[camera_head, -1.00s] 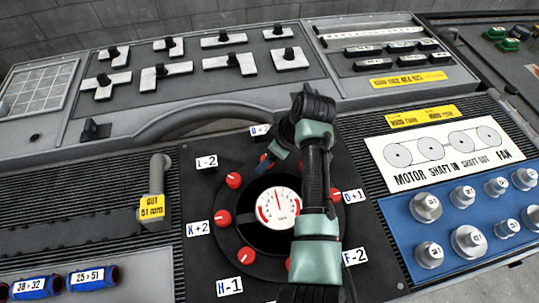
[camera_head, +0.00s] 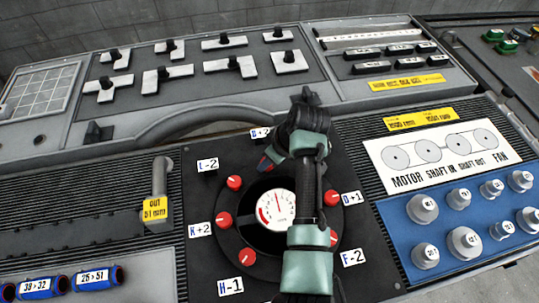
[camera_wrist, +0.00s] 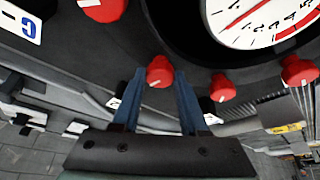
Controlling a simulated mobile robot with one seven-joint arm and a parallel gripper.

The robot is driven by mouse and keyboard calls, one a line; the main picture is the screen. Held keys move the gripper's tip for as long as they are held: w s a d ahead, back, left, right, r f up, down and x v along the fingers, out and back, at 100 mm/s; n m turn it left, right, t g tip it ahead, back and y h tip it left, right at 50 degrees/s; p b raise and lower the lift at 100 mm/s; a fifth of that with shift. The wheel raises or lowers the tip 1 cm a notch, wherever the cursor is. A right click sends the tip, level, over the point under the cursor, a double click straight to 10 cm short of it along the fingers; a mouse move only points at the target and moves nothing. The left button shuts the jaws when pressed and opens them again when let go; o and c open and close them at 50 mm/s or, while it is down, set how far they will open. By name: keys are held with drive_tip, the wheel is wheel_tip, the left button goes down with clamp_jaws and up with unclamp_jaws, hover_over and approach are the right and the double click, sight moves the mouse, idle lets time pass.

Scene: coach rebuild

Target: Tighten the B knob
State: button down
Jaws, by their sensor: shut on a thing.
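The black round panel carries a ring of red knobs around a white dial gauge (camera_head: 276,207). The B label (camera_head: 261,133) stands at the panel's top edge, partly covered by my arm. In the wrist view the red B knob (camera_wrist: 160,72) sits between the tips of my gripper's blue fingers (camera_wrist: 158,82), and the gripper is shut on it. A white mark shows on the knob's face. In the head view my gripper (camera_head: 266,162) reaches down at the top of the ring, and my arm hides most of the B knob. The gauge needle points nearly straight up.
Neighbouring red knobs (camera_head: 234,182) and (camera_wrist: 222,88) stand close on the ring. My arm covers the ring's right side in the head view. A grey handle (camera_head: 161,186) stands left of the panel. Silver knobs (camera_head: 465,243) sit on a blue plate at right.

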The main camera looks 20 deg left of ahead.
drive_tip(key=m+p, duration=0.1)
drive_tip(key=m+t+p, duration=0.1)
drive_tip(key=m+p, duration=0.1)
drive_tip(key=shift+s+a+r+m+h, duration=0.1)
drive_tip(key=shift+s+r+m+h, duration=0.05)
drive_tip(key=shift+r+m+h, duration=0.15)
drive_tip(key=m+p, duration=0.1)
drive_tip(key=m, duration=0.1)
drive_tip(key=m+t+h+p, duration=0.1)
drive_tip(key=m+p, duration=0.1)
drive_tip(key=shift+a+f+m, duration=0.1)
drive_tip(key=shift+f+m, duration=0.05)
drive_tip(key=shift+m, duration=0.15)
drive_tip(key=m+h, duration=0.1)
drive_tip(key=m, duration=0.1)
drive_tip(key=m+t+h+p, duration=0.1)
drive_tip(key=m, duration=0.1)
drive_tip(key=shift+a+f, duration=0.1)
drive_tip(key=shift+a, duration=0.05)
drive_tip(key=shift+m+h+b, duration=0.3)
drive_tip(key=shift+m+h, duration=0.4)
drive_tip(key=shift+m, duration=1.3)
drive_tip(key=shift+c, duration=2.2)
unclamp_jaws()
drive_tip(key=shift+s, duration=0.1)
drive_tip(key=v, duration=1.3)
